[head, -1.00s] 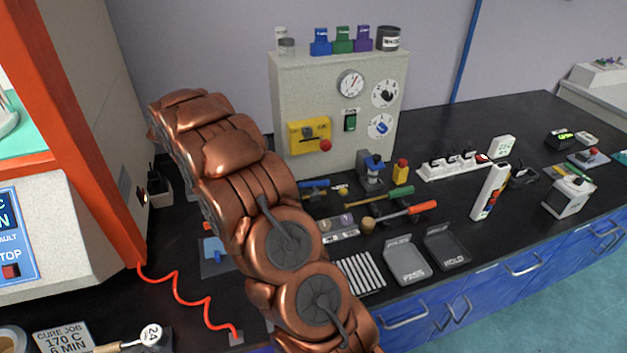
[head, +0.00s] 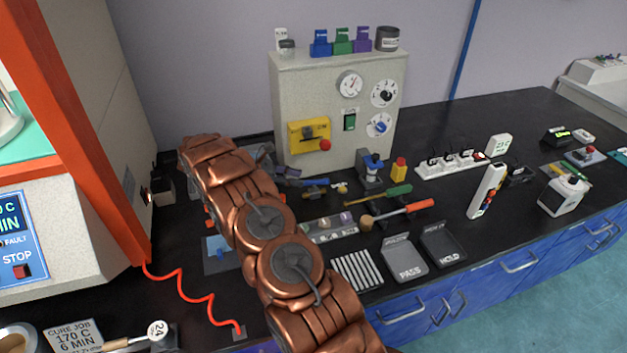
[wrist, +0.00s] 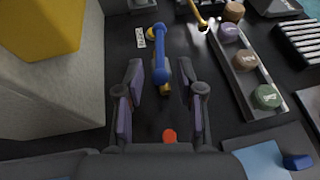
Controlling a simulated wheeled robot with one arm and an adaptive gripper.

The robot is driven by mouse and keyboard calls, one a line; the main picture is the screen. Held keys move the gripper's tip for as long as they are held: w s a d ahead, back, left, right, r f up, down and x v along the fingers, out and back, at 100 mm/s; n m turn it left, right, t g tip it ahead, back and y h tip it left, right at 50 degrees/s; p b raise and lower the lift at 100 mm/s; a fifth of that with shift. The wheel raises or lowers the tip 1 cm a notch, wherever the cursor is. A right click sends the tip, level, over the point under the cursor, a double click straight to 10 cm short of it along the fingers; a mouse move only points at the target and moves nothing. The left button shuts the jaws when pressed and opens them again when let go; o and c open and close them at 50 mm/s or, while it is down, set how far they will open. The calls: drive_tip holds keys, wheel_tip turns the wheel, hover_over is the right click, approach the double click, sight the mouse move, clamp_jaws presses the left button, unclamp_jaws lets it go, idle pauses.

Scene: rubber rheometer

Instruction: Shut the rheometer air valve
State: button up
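The air valve, a brass body with a long blue lever handle (wrist: 161,52), lies on the black bench in front of the grey panel box. It also shows in the head view (head: 315,191), just right of my arm. A small white label (wrist: 141,38) is beside it. My gripper (wrist: 161,76) is open and empty in the wrist view, pointing at the valve. The near end of the blue lever appears between the fingertips; I cannot tell whether they touch it. In the head view my arm hides most of the gripper. Brass shows under the lever.
The grey panel box (head: 285,105) stands close beside the valve. A tray of colored pucks (wrist: 249,75) is on the other side. A red knob-like thing (wrist: 169,136) is below the fingers.

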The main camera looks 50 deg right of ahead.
sight(311, 181)
drive_tip(key=shift+p+x, duration=1.1)
drive_tip(key=shift+x, duration=2.15)
clamp_jaws()
